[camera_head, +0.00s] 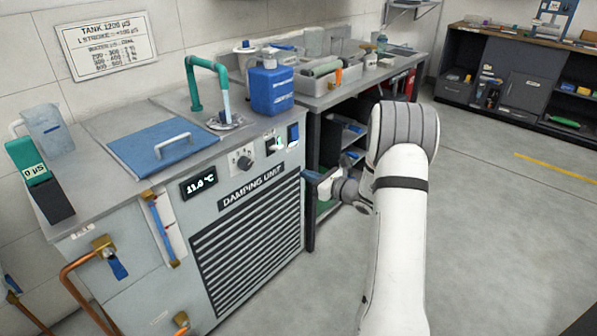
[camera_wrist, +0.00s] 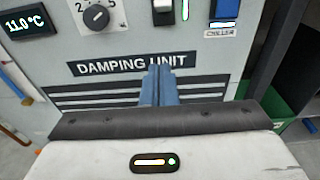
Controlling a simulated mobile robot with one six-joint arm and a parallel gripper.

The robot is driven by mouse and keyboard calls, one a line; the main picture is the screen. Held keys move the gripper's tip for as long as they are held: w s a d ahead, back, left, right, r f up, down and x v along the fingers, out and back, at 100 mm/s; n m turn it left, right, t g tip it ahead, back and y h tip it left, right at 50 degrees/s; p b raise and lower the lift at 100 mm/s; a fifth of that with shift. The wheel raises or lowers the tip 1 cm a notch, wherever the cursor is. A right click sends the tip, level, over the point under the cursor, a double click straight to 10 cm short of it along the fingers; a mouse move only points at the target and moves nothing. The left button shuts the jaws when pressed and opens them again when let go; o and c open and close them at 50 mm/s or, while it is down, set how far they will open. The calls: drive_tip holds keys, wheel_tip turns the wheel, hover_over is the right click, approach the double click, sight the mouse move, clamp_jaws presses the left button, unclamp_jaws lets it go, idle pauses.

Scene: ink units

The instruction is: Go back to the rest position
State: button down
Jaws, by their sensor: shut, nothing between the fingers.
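I cannot tell the exact gap between the fingertips and the panel. The damping unit (camera_head: 130,260) is a grey cabinet with a knob, a display, switches and a slatted grille.
On the unit stand a blue canister (camera_head: 271,90), a teal pipe (camera_head: 192,85), a blue lid (camera_head: 150,140) and a teal meter (camera_head: 33,168). Copper pipes (camera_head: 75,268) stick out at its front left. A cluttered bench (camera_head: 330,98) stands behind. The floor (camera_head: 500,220) at right is clear.

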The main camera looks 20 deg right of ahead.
drive_tip(key=shift+s+d, duration=0.1)
drive_tip(key=shift+s, duration=0.1)
idle(0.3)
drive_tip(key=s+a+r+n+g+p, duration=0.9)
drive_tip(key=s+a+r+n+g, duration=0.2)
drive_tip(key=s+a+r+n, duration=0.75)
drive_tip(key=s+d+r+n+h+p, duration=0.3)
drive_tip(key=s+r+n+h+p, duration=0.1)
drive_tip(key=s, duration=0.6)
drive_tip(key=s+d+r+n+h+p, duration=0.4)
drive_tip(key=s+n, duration=0.3)
drive_tip(key=s, duration=0.3)
drive_tip(key=shift+d+r+h, duration=0.2)
drive_tip(key=shift+r+h, duration=0.4)
drive_tip(key=shift+r, duration=0.1)
